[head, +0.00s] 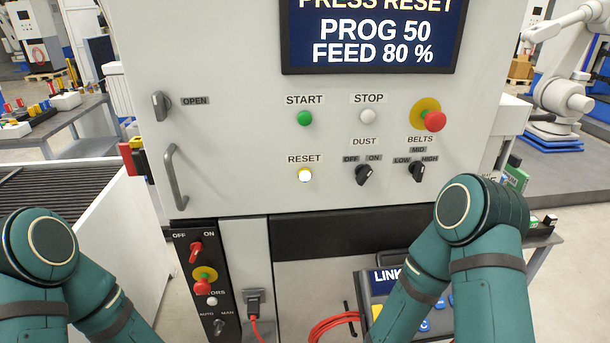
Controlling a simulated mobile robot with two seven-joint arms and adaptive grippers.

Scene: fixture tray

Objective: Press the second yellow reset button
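A small round button (305,175) sits under the RESET label on the light grey machine panel (235,130). Its face looks pale, almost white, with a yellowish rim. The screen (370,40) above it reads PRESS RESET, PROG 50, FEED 80 %. Below right, a panel marked LINK (385,277) is partly hidden by my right arm; a yellow patch and blue buttons show on it. No other button labelled RESET is readable. Both my arms show only as teal links at the lower left and lower right; neither gripper is in view.
A green START button (305,118), white STOP button (367,116), red emergency stop (434,121) and two black knobs (364,175) surround the reset button. A handle (175,178) projects at left. A black switch panel (205,280) and red cable (335,325) are below.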

